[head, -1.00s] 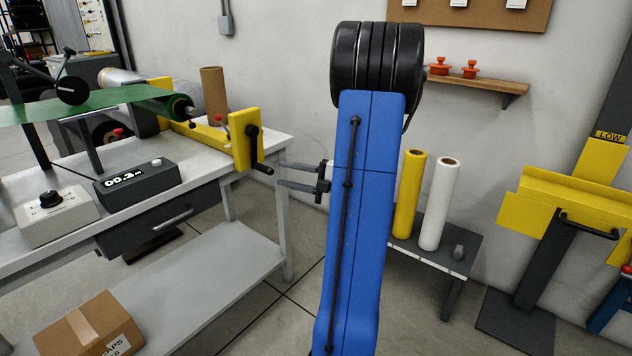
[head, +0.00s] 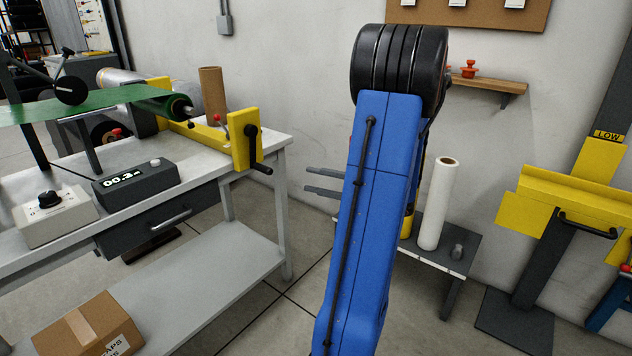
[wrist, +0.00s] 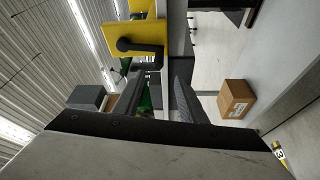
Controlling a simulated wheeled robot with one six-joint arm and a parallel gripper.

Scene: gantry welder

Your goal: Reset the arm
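My gripper (head: 323,182) sticks out to the left from behind my blue arm in the head view. Its two dark fingers are parallel with a gap between them, and nothing shows in the gap. The rest of the gripper is hidden behind the arm. In the wrist view the two fingers (wrist: 158,98) stand apart, with the bench's yellow bracket and crank beyond them. My gripper is in free space to the right of the workbench (head: 210,195), apart from it.
The yellow bracket (head: 245,138) with its crank handle juts from the bench's right end. Behind my arm are a low table with a white roll (head: 438,203) and a partly hidden yellow roll. A wall shelf (head: 487,84) holds a red knob. A yellow stand (head: 570,205) is at right.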

